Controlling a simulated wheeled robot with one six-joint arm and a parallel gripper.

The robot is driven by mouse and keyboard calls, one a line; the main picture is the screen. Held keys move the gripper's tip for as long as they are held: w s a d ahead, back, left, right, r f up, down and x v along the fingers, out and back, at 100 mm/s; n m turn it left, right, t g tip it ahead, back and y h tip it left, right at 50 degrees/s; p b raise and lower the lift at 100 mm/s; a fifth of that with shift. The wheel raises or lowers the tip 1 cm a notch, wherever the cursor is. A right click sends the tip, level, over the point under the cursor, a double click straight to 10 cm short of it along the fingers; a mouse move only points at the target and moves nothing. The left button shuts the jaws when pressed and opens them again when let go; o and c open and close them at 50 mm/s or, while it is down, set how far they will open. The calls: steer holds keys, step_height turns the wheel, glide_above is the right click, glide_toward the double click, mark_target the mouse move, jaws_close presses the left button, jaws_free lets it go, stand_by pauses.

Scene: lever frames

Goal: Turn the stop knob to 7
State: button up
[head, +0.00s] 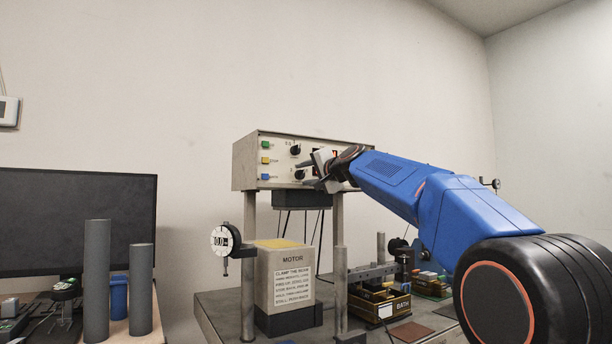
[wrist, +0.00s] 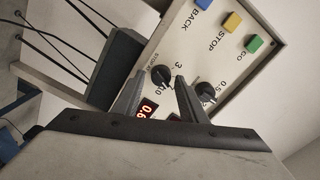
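The stop knob (wrist: 162,76) is a small black round knob on the pale front panel (wrist: 185,45), with "STOP" lettering and the numbers 3 and 10 near it. It appears to be the lower of two knobs in the head view (head: 299,174). My gripper (wrist: 160,82) is open, its two grey fingers pointing at the panel with this knob in line between the tips. I cannot tell whether they touch it. In the head view my gripper (head: 308,174) is close to the panel. The knob's pointer setting is too small to read.
A second black knob (wrist: 205,91) sits close beside my right finger. Blue, yellow (wrist: 232,22) and green buttons line the panel. A red-lit display (wrist: 148,107) shows between the fingers. Below the panel stand a motor block (head: 283,280) and a dial gauge (head: 221,241).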

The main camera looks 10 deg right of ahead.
stand_by(0.3)
steer(key=v, duration=1.7)
steer(key=shift+s, duration=0.2)
